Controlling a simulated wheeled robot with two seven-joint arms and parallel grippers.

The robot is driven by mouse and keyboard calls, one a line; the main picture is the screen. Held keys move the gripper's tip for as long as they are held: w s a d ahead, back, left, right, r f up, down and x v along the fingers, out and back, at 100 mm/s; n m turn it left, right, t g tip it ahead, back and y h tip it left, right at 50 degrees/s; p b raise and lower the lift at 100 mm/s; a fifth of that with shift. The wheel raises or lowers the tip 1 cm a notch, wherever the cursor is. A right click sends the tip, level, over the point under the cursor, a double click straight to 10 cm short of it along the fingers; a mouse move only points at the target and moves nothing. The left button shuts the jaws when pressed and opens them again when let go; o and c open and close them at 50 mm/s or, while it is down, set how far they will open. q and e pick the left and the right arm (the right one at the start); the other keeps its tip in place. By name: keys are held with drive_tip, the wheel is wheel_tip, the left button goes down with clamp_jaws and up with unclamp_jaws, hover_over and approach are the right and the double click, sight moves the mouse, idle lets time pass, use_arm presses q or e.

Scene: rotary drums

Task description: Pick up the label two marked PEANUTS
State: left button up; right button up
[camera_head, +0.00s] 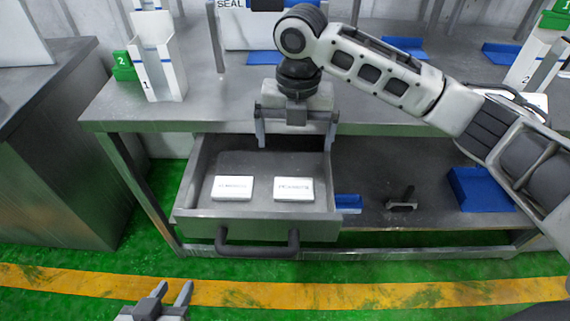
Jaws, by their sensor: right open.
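Two white labels lie flat side by side in the open drawer (190,190): a left label (232,188) and a right label (293,188). Each has small dark print, too blurred to tell which one reads PEANUTS. My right gripper (295,141) points down over the back of the drawer, above and behind the right label. Its fingers are spread wide with nothing between them. My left gripper (172,289) is low at the bottom edge, in front of the bench and away from the drawer. Its two fingers are apart and empty.
The drawer handle (257,246) faces me. A blue tray (480,189) and a dark tool (402,199) lie on the lower shelf. Green floor in front is clear.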

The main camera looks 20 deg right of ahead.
drive_tip(key=w, duration=0.1)
hover_over(294, 187)
wheel_tip(294, 187, down, 8)
drive_tip(key=shift+d+f, duration=0.1)
drive_tip(key=shift+f, duration=0.15)
drive_tip(key=shift+f+b, duration=0.35)
drive_tip(key=shift+f, duration=2.8)
drive_tip(key=c, duration=0.9)
